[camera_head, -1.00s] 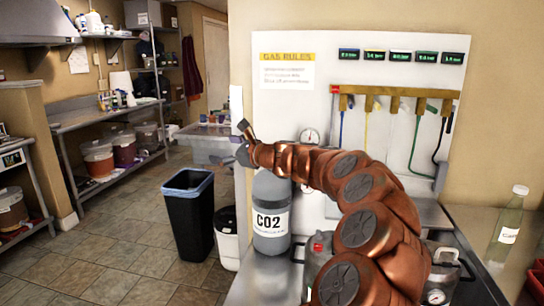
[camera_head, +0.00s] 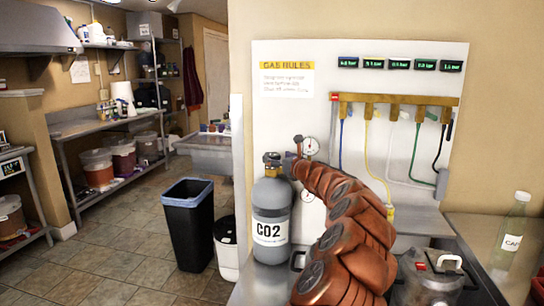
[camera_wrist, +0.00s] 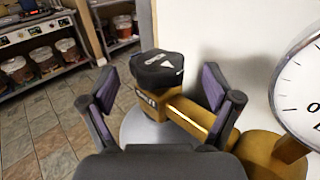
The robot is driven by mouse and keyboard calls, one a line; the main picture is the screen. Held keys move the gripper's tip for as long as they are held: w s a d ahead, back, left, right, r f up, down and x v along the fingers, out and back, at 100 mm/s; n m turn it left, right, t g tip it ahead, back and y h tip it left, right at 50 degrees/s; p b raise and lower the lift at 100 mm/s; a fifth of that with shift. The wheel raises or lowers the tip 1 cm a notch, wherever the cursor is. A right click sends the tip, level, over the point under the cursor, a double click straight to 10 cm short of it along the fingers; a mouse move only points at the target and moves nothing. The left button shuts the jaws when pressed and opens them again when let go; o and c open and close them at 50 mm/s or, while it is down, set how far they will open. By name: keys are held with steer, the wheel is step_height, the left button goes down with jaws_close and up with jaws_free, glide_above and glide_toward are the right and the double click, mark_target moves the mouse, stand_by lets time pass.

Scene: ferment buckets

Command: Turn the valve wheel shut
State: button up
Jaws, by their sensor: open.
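The valve wheel (camera_wrist: 160,68) is a black knob with pale marks on its top. It sits on the brass valve body (camera_wrist: 165,105) of the grey CO2 cylinder (camera_head: 271,218). In the head view the wheel (camera_head: 271,157) shows at the cylinder's top. My gripper (camera_wrist: 158,88) is open, with one finger on each side of the wheel in the wrist view and a visible gap on both sides. In the head view my gripper (camera_head: 295,152) is just right of the valve, its fingers partly hidden.
A round gauge (camera_wrist: 302,90) stands close right of my gripper, joined to the brass fitting. The gas panel (camera_head: 400,215) is behind. A black bin (camera_head: 188,225) stands on the floor at left. A steel vessel (camera_head: 430,280) and a bottle (camera_head: 512,235) are at right.

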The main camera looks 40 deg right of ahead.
mark_target(272, 154)
steer(key=shift+w+d+f, duration=0.1)
steer(key=shift+w+f, duration=0.05)
steer(key=shift+w, duration=0.7)
steer(key=shift+w+d, duration=0.15)
steer(key=shift+w, duration=0.7)
steer(key=c, duration=1.2)
